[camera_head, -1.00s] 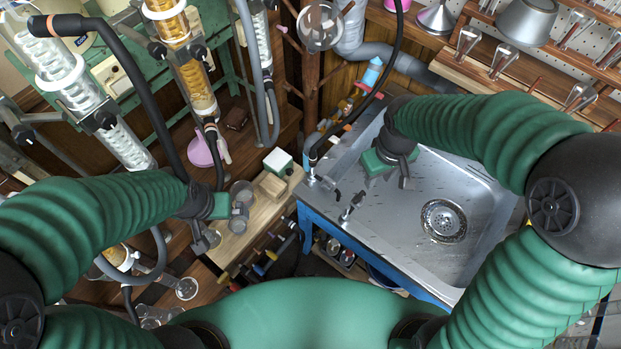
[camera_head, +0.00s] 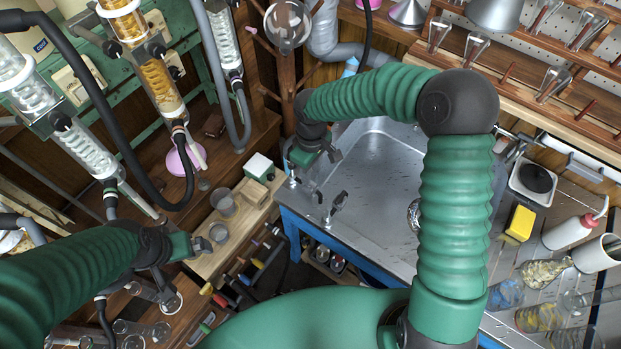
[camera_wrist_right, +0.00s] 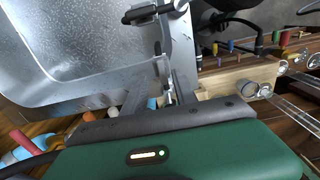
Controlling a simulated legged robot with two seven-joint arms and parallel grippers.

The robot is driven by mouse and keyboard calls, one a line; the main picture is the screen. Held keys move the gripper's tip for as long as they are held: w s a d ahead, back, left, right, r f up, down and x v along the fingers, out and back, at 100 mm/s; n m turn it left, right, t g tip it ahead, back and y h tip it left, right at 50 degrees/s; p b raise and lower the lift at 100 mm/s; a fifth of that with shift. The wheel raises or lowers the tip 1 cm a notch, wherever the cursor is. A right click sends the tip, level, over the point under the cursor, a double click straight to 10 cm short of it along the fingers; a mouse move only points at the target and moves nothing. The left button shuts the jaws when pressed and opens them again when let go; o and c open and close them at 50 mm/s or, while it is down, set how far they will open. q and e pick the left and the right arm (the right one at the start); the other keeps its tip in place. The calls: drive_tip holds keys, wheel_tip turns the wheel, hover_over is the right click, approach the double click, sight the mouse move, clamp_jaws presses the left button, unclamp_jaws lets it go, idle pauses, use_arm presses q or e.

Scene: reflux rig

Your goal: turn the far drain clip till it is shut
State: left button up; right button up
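Two small fittings with black levers stand on the sink's left rim. The far one (camera_head: 292,182), which seems to be the far drain clip, is partly hidden by my right gripper (camera_head: 317,158); the near one (camera_head: 336,206) stands clear. In the right wrist view, the far clip (camera_wrist_right: 164,68) shows between the spread fingers of my right gripper (camera_wrist_right: 160,92). The near lever (camera_wrist_right: 150,12) is farther off at the top. I cannot tell whether the fingers touch the clip. My left gripper (camera_head: 203,243) is near the wooden block; its finger gap is unclear.
The metal sink (camera_head: 385,165) lies under my right arm. Glass condensers (camera_head: 160,85) and a black hose (camera_head: 110,125) stand at left. A yellow sponge (camera_head: 520,223) and bottles stand at right.

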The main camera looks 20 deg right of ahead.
wheel_tip(320, 180, down, 3)
drive_tip(key=shift+f, duration=0.1)
drive_tip(key=shift+a+f, duration=0.25)
drive_tip(key=shift+d, duration=0.1)
clamp_jaws()
